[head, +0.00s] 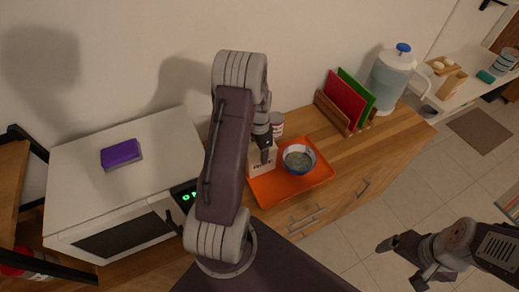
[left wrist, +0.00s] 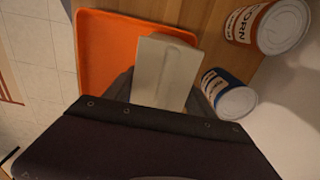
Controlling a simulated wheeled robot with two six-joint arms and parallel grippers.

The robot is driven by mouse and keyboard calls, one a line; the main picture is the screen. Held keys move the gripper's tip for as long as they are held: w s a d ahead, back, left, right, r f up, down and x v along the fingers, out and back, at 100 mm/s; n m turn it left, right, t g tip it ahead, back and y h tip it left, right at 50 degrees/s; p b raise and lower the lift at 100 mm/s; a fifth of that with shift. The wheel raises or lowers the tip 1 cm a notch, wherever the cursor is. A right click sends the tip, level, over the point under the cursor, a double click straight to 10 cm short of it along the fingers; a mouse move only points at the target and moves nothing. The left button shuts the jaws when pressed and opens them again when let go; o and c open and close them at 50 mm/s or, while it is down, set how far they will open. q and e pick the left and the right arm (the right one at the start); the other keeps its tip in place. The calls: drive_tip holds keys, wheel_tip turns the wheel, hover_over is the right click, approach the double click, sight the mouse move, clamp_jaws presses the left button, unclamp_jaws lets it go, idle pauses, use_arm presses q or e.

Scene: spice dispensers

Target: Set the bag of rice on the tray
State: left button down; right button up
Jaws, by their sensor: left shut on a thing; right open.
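The bag of rice is a pale, boxy package (head: 260,163) with red print, upright at the left part of the orange tray (head: 316,181). I cannot tell whether its base touches the tray. My left gripper (head: 265,150) is shut on its top. In the left wrist view the pale bag (left wrist: 165,72) sticks out from between the fingers, over the orange tray (left wrist: 100,45); the fingers are mostly hidden by my wrist. My right gripper (head: 402,263) is open and empty, out over the floor at the lower right.
A blue-rimmed bowl (head: 299,159) is on the tray, right of the bag. A can (head: 277,122) stands behind; the left wrist view shows a corn can (left wrist: 278,27) and a blue-labelled can (left wrist: 229,95). A microwave (head: 130,235) with a purple sponge (head: 121,154) is left.

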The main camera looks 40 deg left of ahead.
use_arm(q)
drive_tip(key=shift+c, duration=1.6)
unclamp_jaws()
drive_tip(key=shift+d+f, duration=0.1)
wheel_tip(320, 180, up, 12)
drive_tip(key=shift+r+b, duration=0.15)
drive_tip(key=shift+b, duration=0.4)
drive_tip(key=s+d+f+n, duration=0.1)
drive_tip(key=s+d+n, duration=0.1)
drive_tip(key=s+d, duration=0.4)
drive_tip(key=s+d+f+n+t, duration=0.1)
drive_tip(key=s+d+f+n, duration=0.1)
drive_tip(key=s+d, duration=0.4)
drive_tip(key=d+n, duration=0.1)
drive_tip(key=d, duration=0.4)
drive_tip(key=shift+n, duration=0.3)
